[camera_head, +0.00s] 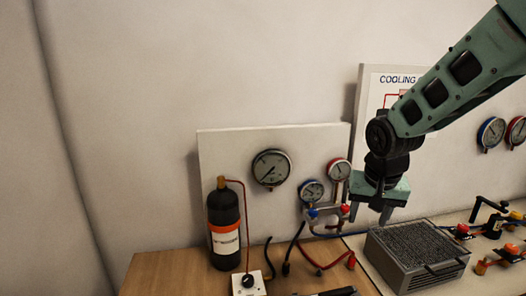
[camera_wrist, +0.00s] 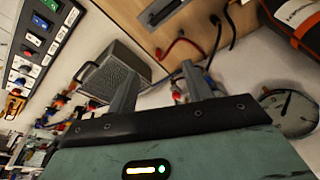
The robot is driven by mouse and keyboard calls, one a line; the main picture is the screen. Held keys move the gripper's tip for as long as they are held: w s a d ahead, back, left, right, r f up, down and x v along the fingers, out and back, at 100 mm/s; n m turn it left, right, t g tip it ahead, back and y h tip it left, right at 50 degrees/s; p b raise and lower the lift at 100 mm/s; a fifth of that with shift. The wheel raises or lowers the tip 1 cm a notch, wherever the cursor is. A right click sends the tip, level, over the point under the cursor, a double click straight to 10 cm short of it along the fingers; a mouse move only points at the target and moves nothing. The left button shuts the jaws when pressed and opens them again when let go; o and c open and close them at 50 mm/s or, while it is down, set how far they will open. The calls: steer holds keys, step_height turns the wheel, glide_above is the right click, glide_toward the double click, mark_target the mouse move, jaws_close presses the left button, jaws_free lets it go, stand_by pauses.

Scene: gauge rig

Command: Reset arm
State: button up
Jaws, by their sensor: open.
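My gripper (camera_head: 370,211) hangs from my green arm at the right of the head view, fingers pointing down. It is open and holds nothing. It is in front of the wall panels, between the manifold gauges and the grey finned box (camera_head: 418,258). In the wrist view my gripper's two fingers (camera_wrist: 160,88) stand apart with nothing between them. The finned box also shows in the wrist view (camera_wrist: 117,72), beyond the left finger.
A black bottle with an orange band (camera_head: 223,228) stands on the wooden table (camera_head: 160,272) at left. A large gauge (camera_head: 271,168), a blue gauge (camera_head: 312,192) and a red gauge (camera_head: 340,170) are on the white panel (camera_head: 225,150). Valves (camera_head: 492,262) and hoses lie right of the box.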

steer(key=s+a+f+n+g+b, duration=0.1)
steer(key=s+a+n, duration=0.2)
steer(key=s, duration=0.6)
steer(key=s+a+f+n+g+b, duration=0.1)
steer(key=s+a+f+n, duration=0.1)
steer(key=s, duration=0.8)
steer(key=s+a+f+n+y+b, duration=0.1)
steer(key=s+a+n, duration=0.3)
steer(key=s, duration=0.5)
steer(key=shift+s+f+n+g, duration=0.15)
steer(key=shift+n+g, duration=0.25)
steer(key=shift+n, duration=0.4)
